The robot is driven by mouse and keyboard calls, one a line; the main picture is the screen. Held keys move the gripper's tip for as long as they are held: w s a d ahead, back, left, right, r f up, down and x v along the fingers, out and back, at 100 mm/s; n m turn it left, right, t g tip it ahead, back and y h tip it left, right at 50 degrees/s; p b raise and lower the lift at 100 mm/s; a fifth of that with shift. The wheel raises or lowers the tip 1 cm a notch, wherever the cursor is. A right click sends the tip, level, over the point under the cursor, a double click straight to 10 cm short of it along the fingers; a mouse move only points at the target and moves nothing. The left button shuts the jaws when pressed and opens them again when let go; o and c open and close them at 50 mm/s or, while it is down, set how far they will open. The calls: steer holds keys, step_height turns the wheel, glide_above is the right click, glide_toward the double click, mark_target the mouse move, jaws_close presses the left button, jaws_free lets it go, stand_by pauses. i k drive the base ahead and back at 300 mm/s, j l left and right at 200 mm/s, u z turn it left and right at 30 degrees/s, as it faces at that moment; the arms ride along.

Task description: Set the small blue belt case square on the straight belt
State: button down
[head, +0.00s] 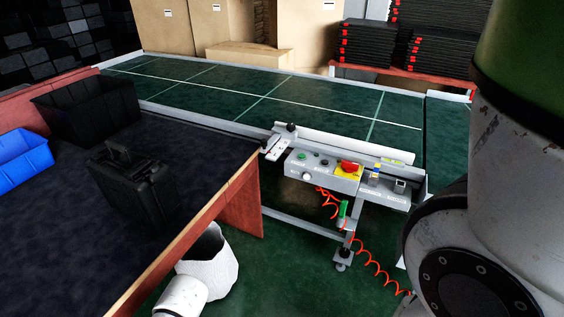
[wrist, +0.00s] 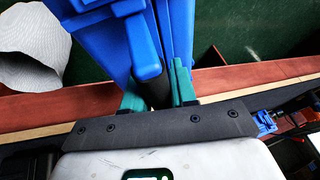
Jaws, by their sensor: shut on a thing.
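The blue case (wrist: 95,40) fills the upper middle of the wrist view, with its blue handle bar close to the camera. My gripper (wrist: 157,88), with teal fingers, is shut on it; a dark part shows between the fingers. The held case covers part of a reddish wooden edge in that view. Neither the case in my grip nor the gripper shows in the head view. The straight belt (head: 300,115) is a long green surface with white lines and pale metal rails, running across the head view. It looks bare.
A dark-topped table (head: 75,225) holds a black case (head: 135,190), a black bin (head: 90,108) and a blue bin (head: 22,160). A control box (head: 318,170) with buttons sits at the belt's near side. Cardboard boxes (head: 225,22) and black stacks (head: 375,45) stand behind.

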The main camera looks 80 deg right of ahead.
mark_target(315, 125)
steer(key=j+z, duration=0.25)
steer(key=z, duration=0.15)
steer(key=i+j+z, duration=0.1)
steer(key=j+z, duration=0.3)
steer(key=l, duration=0.1)
